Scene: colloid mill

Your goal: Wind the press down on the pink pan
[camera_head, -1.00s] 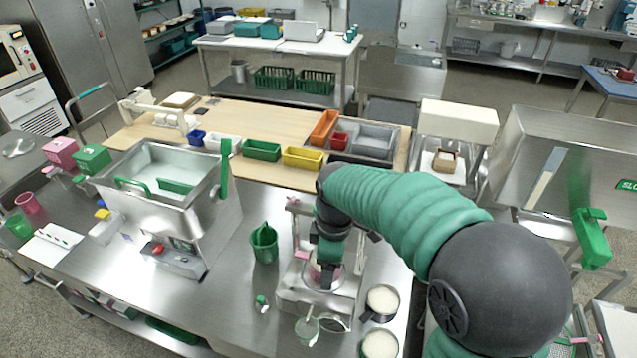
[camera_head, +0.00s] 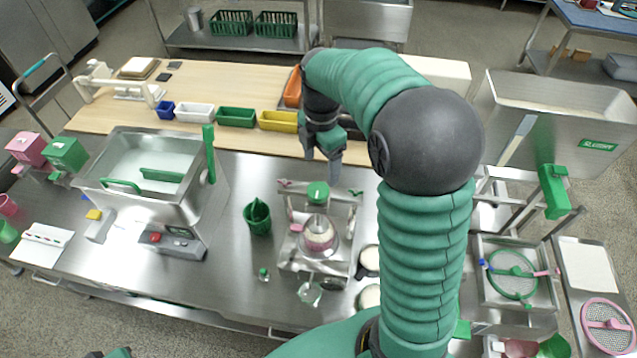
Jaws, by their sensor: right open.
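The press (camera_head: 290,262) stands on the steel table at the centre, a metal frame with a green knob (camera_head: 318,192) on top. The pink pan (camera_head: 320,240) sits inside the frame, under a metal cone-shaped part (camera_head: 318,224). My right gripper (camera_head: 326,152) is open and empty, pointing down. It shows just above the green knob in the picture, apart from the press. My left gripper is not in view; a small dark and green piece at the bottom left edge is too cut off to identify.
A green jug (camera_head: 257,217) stands left of the press. A steel tank (camera_head: 150,160) is farther left. A clear cup (camera_head: 310,293) stands in front, and two pale-filled pans (camera_head: 369,297) stand right, partly behind my arm. Small coloured bins (camera_head: 237,117) line the back.

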